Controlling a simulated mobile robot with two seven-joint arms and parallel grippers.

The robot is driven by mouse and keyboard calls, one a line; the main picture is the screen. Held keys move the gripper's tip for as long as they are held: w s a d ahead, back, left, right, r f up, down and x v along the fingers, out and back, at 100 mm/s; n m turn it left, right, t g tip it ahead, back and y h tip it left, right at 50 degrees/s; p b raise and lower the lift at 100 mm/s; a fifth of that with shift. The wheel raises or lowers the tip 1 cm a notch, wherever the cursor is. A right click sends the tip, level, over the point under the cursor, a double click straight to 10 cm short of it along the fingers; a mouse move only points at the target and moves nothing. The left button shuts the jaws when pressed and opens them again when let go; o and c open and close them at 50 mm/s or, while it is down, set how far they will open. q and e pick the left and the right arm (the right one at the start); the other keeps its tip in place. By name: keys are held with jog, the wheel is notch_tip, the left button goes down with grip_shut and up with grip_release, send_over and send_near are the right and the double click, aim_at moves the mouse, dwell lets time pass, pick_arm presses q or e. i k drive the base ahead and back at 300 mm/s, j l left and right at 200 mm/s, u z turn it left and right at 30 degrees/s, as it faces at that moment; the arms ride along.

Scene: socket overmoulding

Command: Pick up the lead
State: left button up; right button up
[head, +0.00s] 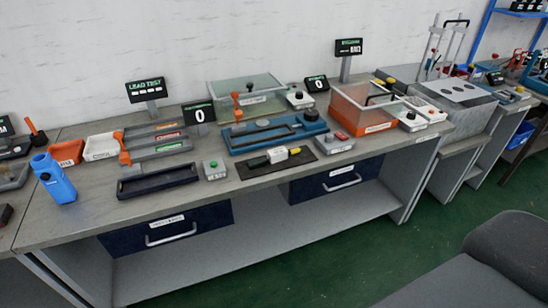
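No piece can be named as the lead with certainty at this size. On a black mat (305,161) at the bench front lies a small row of parts: a black piece (258,162), a white block (277,155) and a yellow-ended piece (295,151). A "LEAD TEST" display (146,89) stands at the back left. Neither of my grippers is in view.
The grey bench (105,205) holds a blue fixture (265,134), another clear box (248,93), a dark empty tray (158,180), a grey button box (213,169), a blue bottle (55,181) and white and orange bins. A dark grey rounded shape (490,260) fills the bottom right.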

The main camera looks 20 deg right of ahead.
aim_at(279, 154)
jog(key=i+j+z, duration=0.1)
jog(key=z, duration=1.15)
jog(key=j+z, duration=0.4)
jog(key=k+j+z, duration=0.1)
jog(key=j+z, duration=0.3)
jog(key=k+j+z, duration=0.1)
jog(key=j, duration=0.2)
jog(key=j+z, duration=0.1)
jog(key=j, duration=0.2)
jog(key=k+j+z, duration=0.1)
jog(key=j, duration=0.2)
jog(key=k+j, duration=0.15)
jog(key=j, duration=0.25)
jog(key=k+j, duration=0.2)
jog(key=j, duration=0.15)
jog(key=z, duration=0.05)
